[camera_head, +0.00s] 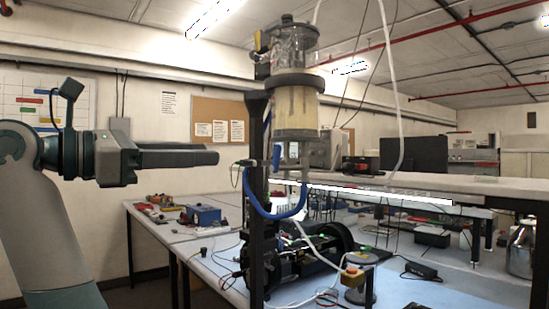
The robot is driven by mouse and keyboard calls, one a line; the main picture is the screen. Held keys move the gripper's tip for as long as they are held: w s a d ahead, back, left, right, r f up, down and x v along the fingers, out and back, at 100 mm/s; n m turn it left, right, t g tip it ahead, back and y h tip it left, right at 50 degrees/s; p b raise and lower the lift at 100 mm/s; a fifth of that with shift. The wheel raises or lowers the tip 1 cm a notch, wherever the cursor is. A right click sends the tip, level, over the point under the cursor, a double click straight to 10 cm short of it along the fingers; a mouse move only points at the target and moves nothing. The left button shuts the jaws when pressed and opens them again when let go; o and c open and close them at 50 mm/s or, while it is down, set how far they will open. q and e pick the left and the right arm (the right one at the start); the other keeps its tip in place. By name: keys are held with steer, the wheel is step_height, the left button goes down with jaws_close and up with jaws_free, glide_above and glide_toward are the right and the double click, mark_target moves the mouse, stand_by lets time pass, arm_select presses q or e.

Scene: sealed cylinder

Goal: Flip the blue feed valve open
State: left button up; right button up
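The clear cylinder (297,106), holding pale yellow material, is mounted on a dark post at picture centre, with a dark ring around its middle. Below it, a small upright blue piece, which looks like the feed valve's handle (276,157), sits by the fittings above a looping blue hose (268,213). No second gripper is in view.
A dark post (257,200) stands below the cylinder, with a small black fitting (244,163) jutting left from it. Benches fill the back; the space left of the post looks clear.

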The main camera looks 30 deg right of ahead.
mark_target(274, 154)
steer(key=shift+d, duration=0.15)
